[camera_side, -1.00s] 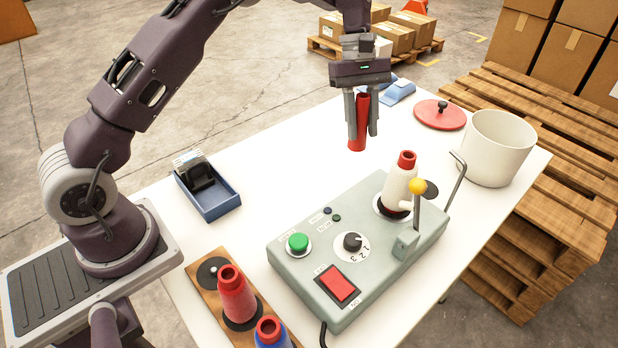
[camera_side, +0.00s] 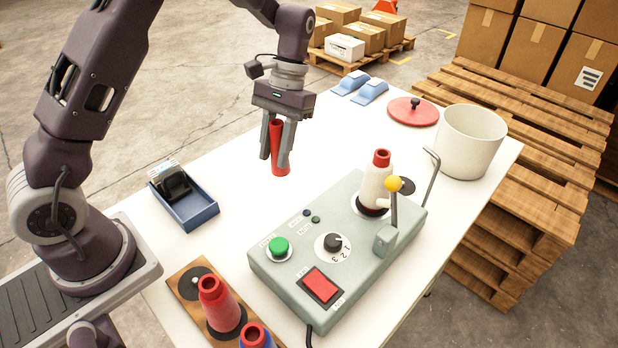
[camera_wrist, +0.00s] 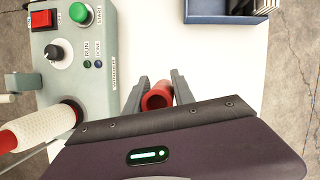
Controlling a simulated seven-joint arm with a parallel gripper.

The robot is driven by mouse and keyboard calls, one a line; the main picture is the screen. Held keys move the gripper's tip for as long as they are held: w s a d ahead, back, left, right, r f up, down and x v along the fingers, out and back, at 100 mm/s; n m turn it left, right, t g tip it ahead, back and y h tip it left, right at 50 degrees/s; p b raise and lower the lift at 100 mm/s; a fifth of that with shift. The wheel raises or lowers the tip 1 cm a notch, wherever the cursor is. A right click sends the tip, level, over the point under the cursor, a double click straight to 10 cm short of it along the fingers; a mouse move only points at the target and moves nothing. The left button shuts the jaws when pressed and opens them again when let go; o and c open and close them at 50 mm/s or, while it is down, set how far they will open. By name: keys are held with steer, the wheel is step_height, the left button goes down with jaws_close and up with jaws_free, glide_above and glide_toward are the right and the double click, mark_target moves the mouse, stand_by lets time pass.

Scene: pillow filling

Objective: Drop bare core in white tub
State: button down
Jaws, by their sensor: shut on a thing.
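The bare core, a red hollow cone (camera_side: 279,150), is upright between the fingers of my gripper (camera_side: 279,145), which is shut on it. Its lower end is close to the white table; I cannot tell whether it touches. In the wrist view the core's open end (camera_wrist: 158,98) shows between my fingertips (camera_wrist: 158,92). The white tub (camera_side: 471,141) stands at the far right of the table, open at the top. My gripper is well to the left of it. The tub's inside bottom is hidden.
A red lid (camera_side: 412,111) lies left of the tub. A blue tray (camera_side: 186,208) and a wooden board with cones (camera_side: 219,303) are on the left. Table space around the core is clear.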

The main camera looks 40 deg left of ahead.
steer(key=w+d+r+n+t+h, duration=0.1)
steer(key=w+d+r+n+h, duration=0.1)
steer(key=w+d+r+n, duration=0.25)
steer(key=n, duration=0.2)
glide_above(303, 192)
step_height(303, 192, down, 9)
steer(key=shift+s+f, duration=0.1)
steer(key=shift+f, duration=0.1)
steer(key=c, duration=1.1)
jaws_free()
steer(key=shift+f, duration=0.15)
steer(key=shift+o, duration=0.2)
steer(key=v, duration=1.2)
steer(key=shift+a+h, duration=0.25)
steer(key=shift+h, duration=0.05)
